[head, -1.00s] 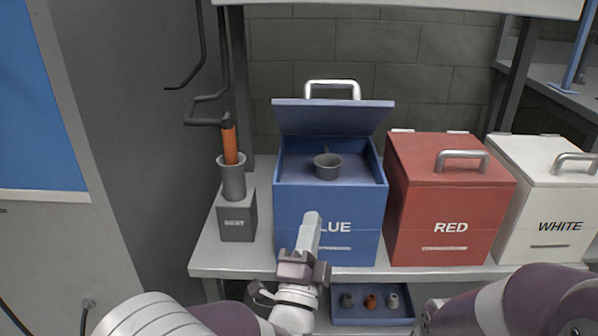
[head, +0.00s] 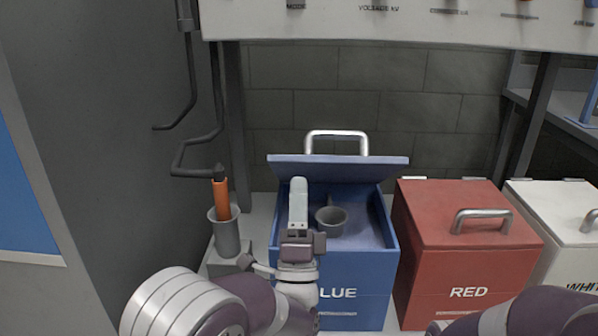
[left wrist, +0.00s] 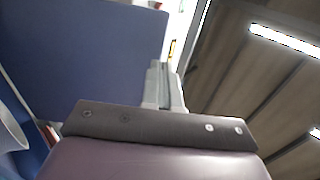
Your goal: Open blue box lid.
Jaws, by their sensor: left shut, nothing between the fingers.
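The blue box (head: 352,290) stands on the bench with its lid (head: 340,168) raised and tilted back. The lid's silver handle (head: 337,136) points up. Inside the box is a small grey cup (head: 331,218). My left gripper (head: 298,182) is shut and empty, upright over the left part of the box opening, in front of the lid. In the left wrist view the gripper (left wrist: 158,68) is beside the blue lid surface (left wrist: 90,55); contact cannot be told. My right gripper is not visible; only part of my right arm shows at the lower right.
A red box (head: 465,255) and a white box (head: 560,225), both closed, stand to the right. A grey holder (head: 225,235) with an orange-handled tool (head: 221,198) stands to the left.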

